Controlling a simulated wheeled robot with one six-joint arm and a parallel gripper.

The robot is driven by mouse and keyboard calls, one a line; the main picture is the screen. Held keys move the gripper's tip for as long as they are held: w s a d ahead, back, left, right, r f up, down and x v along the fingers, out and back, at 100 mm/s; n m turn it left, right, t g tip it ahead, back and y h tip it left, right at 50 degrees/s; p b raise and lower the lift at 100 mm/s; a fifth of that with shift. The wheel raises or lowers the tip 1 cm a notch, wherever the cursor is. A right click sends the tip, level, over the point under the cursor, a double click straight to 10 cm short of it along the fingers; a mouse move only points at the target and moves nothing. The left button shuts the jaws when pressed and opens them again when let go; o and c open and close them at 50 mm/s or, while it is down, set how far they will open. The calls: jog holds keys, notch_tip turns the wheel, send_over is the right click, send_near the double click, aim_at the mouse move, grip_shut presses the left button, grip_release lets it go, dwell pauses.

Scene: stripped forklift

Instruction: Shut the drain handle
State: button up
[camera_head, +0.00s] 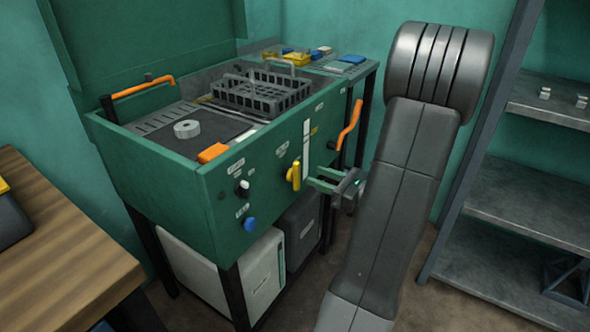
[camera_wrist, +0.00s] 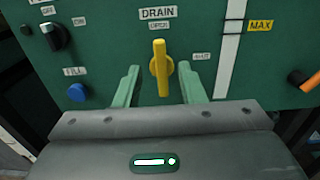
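The drain handle (camera_head: 294,175) is a yellow lever on the front panel of a green wash station (camera_head: 200,215). My gripper (camera_head: 316,178) is in front of the panel, just right of the handle in the head view. In the wrist view my gripper (camera_wrist: 158,88) has its two green fingers spread, one on each side of the handle, with gaps. It holds nothing.
A black knob (camera_wrist: 56,37) and a blue fill button (camera_wrist: 77,92) are left of the handle. An orange lever (camera_head: 349,126) is to its right. A wooden table (camera_head: 65,245) stands at left and a metal shelf (camera_head: 520,185) at right. A basket (camera_head: 262,92) sits on top.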

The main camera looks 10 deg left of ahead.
aim_at(299, 169)
jog(key=b+x, duration=0.1)
jog(key=x, duration=0.6)
jog(key=shift+a, duration=0.2)
grip_shut()
